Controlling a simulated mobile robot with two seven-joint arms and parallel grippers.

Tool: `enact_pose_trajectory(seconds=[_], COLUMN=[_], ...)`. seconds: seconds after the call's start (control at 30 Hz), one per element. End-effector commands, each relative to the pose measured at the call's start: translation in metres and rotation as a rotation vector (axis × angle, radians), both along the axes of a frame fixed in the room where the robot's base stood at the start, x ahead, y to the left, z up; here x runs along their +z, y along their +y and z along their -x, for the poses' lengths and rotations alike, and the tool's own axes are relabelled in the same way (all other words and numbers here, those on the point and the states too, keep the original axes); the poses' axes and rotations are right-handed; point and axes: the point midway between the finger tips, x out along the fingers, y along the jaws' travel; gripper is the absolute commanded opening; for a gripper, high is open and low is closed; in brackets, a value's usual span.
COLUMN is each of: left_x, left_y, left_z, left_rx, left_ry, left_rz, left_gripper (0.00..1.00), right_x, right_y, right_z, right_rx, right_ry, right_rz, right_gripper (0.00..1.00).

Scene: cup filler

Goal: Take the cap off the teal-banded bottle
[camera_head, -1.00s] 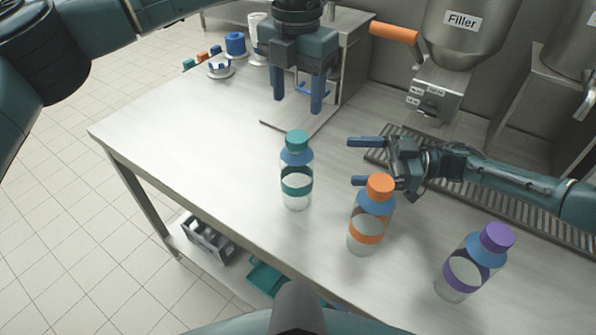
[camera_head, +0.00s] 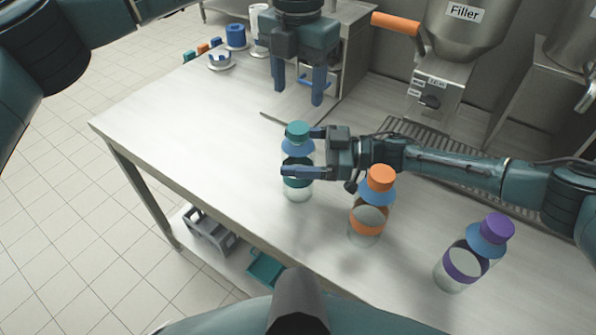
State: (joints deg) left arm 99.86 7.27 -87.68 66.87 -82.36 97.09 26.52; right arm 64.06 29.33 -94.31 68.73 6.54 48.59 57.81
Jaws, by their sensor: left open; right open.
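The teal-banded bottle (camera_head: 298,193) stands upright on the table with its teal cap (camera_head: 298,129) on. My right gripper (camera_head: 301,152) is open at this bottle, coming from the right, with one finger behind and one in front of its upper body. Part of the teal band is hidden by the near finger. I cannot tell whether the fingers touch the bottle. My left gripper (camera_head: 297,92) is open and empty, pointing down above the table, behind the teal cap and apart from it.
An orange-capped bottle (camera_head: 366,222) and a purple-capped bottle (camera_head: 464,262) stand to the right, the orange one close below my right arm. The filler (camera_head: 445,45) and a drain grate (camera_head: 405,130) are at the back right. The table's left part (camera_head: 190,125) is clear.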

Motion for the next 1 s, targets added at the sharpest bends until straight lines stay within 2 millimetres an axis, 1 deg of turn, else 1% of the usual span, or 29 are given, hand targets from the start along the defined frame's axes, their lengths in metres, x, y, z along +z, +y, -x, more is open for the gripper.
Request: enact_pose_trajectory(seconds=[0.2,0.23,1.0], left_x=[0.0001,0.0001,0.0], left_y=[0.0,0.0,0.0], left_z=[0.0,0.0,0.0], left_rx=[0.0,0.0,0.0], left_ry=[0.0,0.0,0.0], left_rz=[0.0,0.0,0.0], left_gripper=[0.56,0.56,0.56], right_x=[0.0001,0.0001,0.0001], right_y=[0.0002,0.0002,-0.0002], right_z=[-0.0001,-0.0001,0.0], right_rx=[0.0,0.0,0.0], right_ry=[-0.001,-0.001,-0.001], right_rz=[0.0,0.0,0.0], right_gripper=[0.86,0.85,0.22])
